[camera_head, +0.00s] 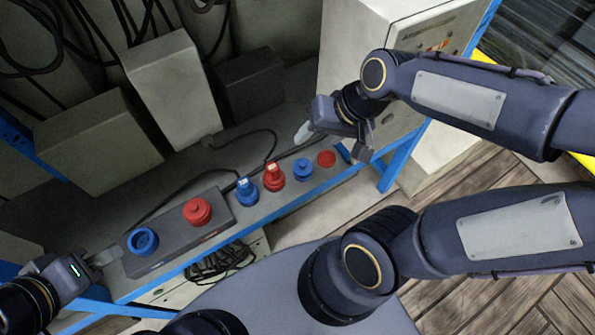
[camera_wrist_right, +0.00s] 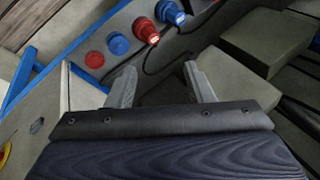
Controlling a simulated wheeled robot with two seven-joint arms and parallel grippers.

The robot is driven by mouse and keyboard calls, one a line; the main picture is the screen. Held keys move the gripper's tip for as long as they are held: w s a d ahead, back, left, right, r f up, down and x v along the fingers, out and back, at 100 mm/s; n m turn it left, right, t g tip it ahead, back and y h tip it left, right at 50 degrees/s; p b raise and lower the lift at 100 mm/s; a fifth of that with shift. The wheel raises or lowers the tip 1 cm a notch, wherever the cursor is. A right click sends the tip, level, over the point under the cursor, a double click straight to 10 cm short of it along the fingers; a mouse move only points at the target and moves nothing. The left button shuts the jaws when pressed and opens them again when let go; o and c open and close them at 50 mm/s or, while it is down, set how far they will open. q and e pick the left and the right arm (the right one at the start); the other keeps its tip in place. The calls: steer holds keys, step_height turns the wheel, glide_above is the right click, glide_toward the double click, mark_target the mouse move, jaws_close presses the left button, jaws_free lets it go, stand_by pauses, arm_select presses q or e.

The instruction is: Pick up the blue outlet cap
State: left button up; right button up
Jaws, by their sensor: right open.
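A small round blue cap (camera_head: 303,169) stands on the grey shelf, between a red plug (camera_head: 273,177) and a flat red cap (camera_head: 326,158). The blue cap also shows in the right wrist view (camera_wrist_right: 118,43), beyond the fingertips. My right gripper (camera_head: 333,143) is open and empty, above and behind the two caps and apart from them; its spread fingers show in the wrist view (camera_wrist_right: 159,76). My left gripper (camera_head: 106,258) is at the left end of a dark outlet block (camera_head: 173,229); its jaw opening is unclear.
The block carries a blue ring-shaped outlet (camera_head: 143,241) and a red outlet (camera_head: 197,210). A blue plug (camera_head: 247,191) stands left of the red plug. A pale cabinet (camera_head: 345,50) rises behind my right arm. Grey boxes (camera_head: 170,85) and loose dark cables lie behind the row.

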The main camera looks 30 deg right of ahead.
steer(key=w+f+m+g+h+b, duration=0.1)
steer(key=w+f+m+g+b, duration=0.1)
steer(key=w+f, duration=0.45)
steer(key=m+g+h+b, duration=0.1)
steer(key=m+g+h, duration=0.1)
steer(key=h, duration=0.1)
glide_above(303, 163)
step_height(303, 163, down, 12)
steer(key=shift+s+a+f, duration=0.1)
steer(key=shift+a+f, duration=0.05)
steer(key=shift+f, duration=0.1)
step_height(303, 163, down, 8)
steer(key=shift+f+b, duration=0.1)
steer(key=shift+b, duration=0.45)
jaws_close()
